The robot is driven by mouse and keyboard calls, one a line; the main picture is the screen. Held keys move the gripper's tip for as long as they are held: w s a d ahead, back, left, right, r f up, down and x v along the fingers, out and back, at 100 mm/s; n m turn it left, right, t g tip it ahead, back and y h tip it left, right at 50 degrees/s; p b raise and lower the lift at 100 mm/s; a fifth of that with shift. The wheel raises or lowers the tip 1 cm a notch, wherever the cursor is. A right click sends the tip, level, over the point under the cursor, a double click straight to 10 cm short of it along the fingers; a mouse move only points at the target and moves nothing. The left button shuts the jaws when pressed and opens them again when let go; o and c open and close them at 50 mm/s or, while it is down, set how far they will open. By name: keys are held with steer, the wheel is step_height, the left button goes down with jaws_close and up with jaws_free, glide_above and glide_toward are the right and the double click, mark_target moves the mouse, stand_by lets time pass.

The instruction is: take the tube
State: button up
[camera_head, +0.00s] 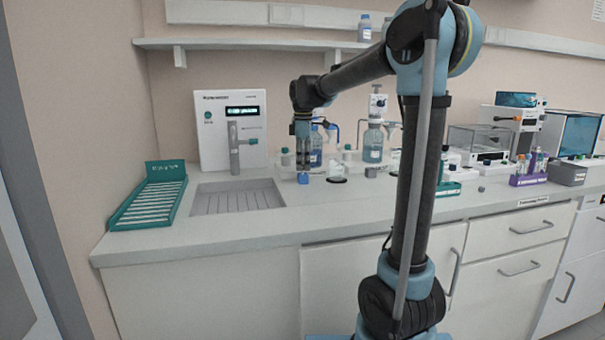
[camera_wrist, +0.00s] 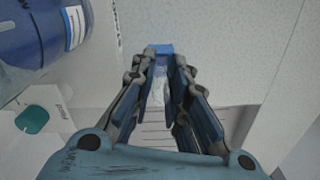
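My gripper (camera_head: 303,162) points down just above the worktop, to the right of the grooved basin. In the wrist view its fingers (camera_wrist: 163,62) converge on a small bright blue piece (camera_wrist: 160,48), which fills the narrow gap at the tips. A pale, clear stretch of tube (camera_wrist: 160,88) shows between the fingers below that blue piece. In the head view blue (camera_head: 303,178) shows at the lower end of my gripper. The tube is mostly hidden by the fingers, and I cannot tell whether it touches the worktop.
The grooved basin (camera_head: 236,201) and a green slotted rack (camera_head: 148,204) are at the left. A white device (camera_head: 213,150) stands behind the basin. A purple rack (camera_head: 528,180) with tubes stands at the right. The front worktop strip is clear.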

jaws_close()
steer(key=shift+r, duration=0.1)
step_height(320, 180, up, 10)
steer(key=shift+f, duration=0.1)
stand_by(0.5)
